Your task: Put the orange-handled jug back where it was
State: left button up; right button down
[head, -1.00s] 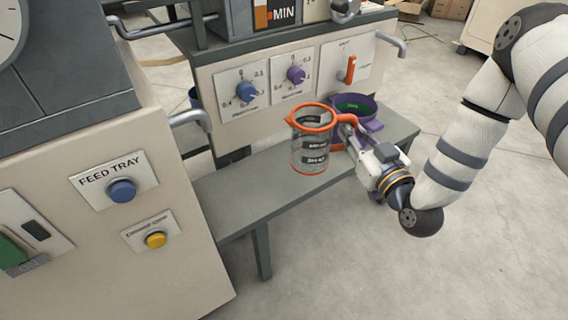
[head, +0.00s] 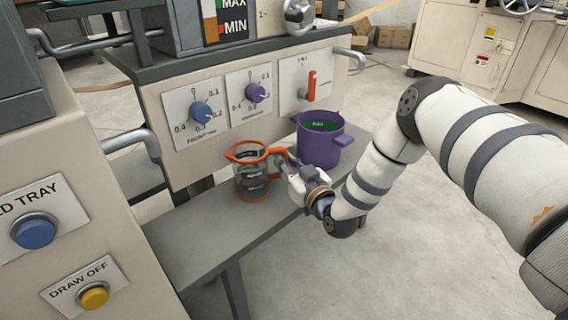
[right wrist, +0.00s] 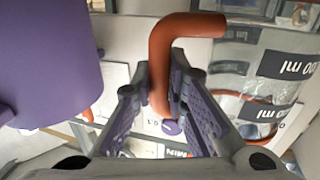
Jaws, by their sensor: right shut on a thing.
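The clear jug (head: 251,178) with an orange rim and orange handle is upright at the grey bench (head: 215,222), left of the purple pot (head: 319,148). I cannot tell for sure whether its base touches the bench. My right gripper (head: 284,172) is shut on the jug's handle from the right. In the right wrist view the orange handle (right wrist: 160,62) runs down between the two fingers (right wrist: 167,112), with the jug's clear wall and black volume labels (right wrist: 290,66) to the right. My left gripper is not in view.
The purple pot, with green inside, stands close to my right gripper and also fills the left of the right wrist view (right wrist: 45,60). A machine panel with knobs (head: 201,112) rises behind the bench. The bench's front left is clear.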

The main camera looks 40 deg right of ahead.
jog(key=shift+f, duration=0.15)
jog(key=c, duration=1.6)
grip_release()
